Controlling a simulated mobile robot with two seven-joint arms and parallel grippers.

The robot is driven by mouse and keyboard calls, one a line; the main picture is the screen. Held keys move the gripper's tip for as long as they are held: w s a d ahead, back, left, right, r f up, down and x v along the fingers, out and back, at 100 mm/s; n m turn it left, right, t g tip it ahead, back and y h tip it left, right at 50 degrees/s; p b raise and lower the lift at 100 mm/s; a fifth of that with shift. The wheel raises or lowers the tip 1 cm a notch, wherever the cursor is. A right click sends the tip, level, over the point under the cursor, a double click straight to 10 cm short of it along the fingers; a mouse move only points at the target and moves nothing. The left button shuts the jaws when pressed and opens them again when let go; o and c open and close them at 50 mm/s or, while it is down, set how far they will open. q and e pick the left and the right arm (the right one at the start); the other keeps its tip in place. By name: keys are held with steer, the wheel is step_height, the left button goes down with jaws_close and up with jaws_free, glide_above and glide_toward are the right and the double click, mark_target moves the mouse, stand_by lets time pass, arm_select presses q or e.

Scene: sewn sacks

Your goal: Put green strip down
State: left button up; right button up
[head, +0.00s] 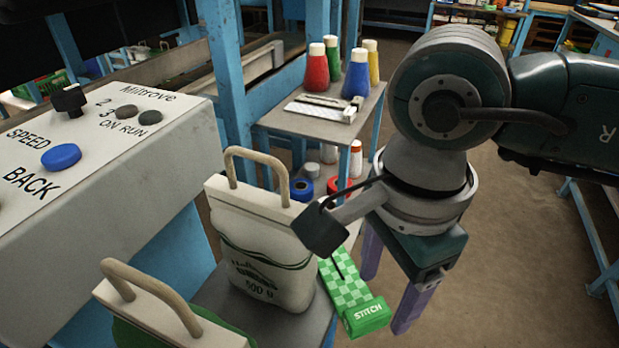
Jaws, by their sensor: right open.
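The green strip (345,282) has a light and dark green checked pattern and a solid green end marked STITCH. My left gripper is out of view.
Another handled sack (165,318) stands at front left. A control panel with a blue button (61,156) fills the left. Behind, a small shelf (318,122) holds several coloured thread cones. Open floor (505,230) lies to the right.

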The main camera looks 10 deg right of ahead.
mark_target(380, 307)
steer(key=shift+f, duration=1.5)
steer(key=shift+d, duration=0.1)
jaws_close()
